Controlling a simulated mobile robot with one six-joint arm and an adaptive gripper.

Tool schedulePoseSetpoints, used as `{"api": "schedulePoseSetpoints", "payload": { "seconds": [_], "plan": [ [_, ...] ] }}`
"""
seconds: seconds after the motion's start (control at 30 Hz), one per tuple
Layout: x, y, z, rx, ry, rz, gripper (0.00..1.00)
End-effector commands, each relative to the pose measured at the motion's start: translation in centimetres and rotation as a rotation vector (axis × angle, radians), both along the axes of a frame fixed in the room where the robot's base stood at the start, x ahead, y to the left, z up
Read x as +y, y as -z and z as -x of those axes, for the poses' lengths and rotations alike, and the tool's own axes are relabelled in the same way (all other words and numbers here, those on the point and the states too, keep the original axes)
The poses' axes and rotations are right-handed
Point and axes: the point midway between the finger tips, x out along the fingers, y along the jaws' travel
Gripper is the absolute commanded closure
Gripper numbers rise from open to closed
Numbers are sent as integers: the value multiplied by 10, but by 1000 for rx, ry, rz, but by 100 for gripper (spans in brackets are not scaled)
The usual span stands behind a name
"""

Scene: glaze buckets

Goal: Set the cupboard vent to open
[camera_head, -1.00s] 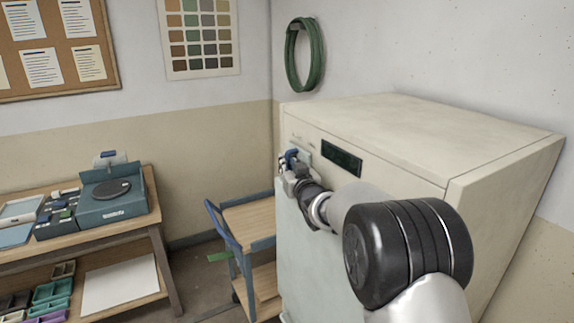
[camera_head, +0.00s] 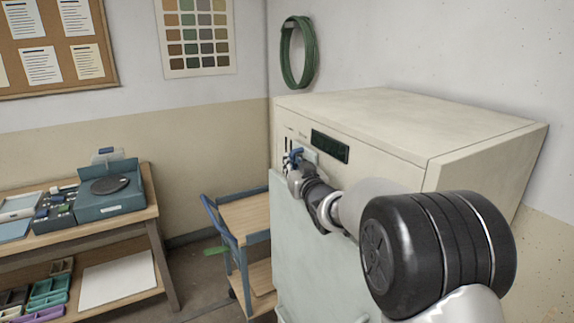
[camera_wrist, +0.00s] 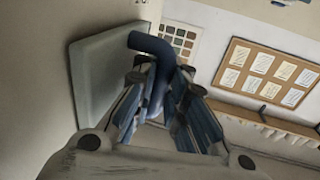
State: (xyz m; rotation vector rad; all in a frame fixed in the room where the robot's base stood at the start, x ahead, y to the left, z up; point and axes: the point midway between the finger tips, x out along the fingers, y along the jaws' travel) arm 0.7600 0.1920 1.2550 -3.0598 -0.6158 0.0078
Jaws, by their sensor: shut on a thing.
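The cupboard (camera_head: 400,125) is a large cream cabinet at the right of the head view. A small blue lever (camera_head: 296,153) sits on a pale plate on its upper front, left of a dark green display panel. My gripper (camera_head: 292,163) is at this lever. The lever's marking for open or shut cannot be read, and my gripper partly hides the plate.
A blue-framed trolley (camera_head: 240,222) stands left of the cupboard. A wooden bench (camera_head: 130,225) with a blue-grey scale (camera_head: 110,200) is farther left. A green hose coil (camera_head: 297,52) hangs on the wall above the cupboard. A cork board (camera_head: 55,45) is at upper left.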

Motion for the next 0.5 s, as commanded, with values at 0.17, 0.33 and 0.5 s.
{"api": "schedulePoseSetpoints", "payload": {
  "seconds": [0.17,0.33,0.5],
  "plan": [
    [-4,0,6,-1,0,0,100],
    [-4,0,6,2,0,1,100],
    [-4,1,6,3,1,1,82]
  ]
}}
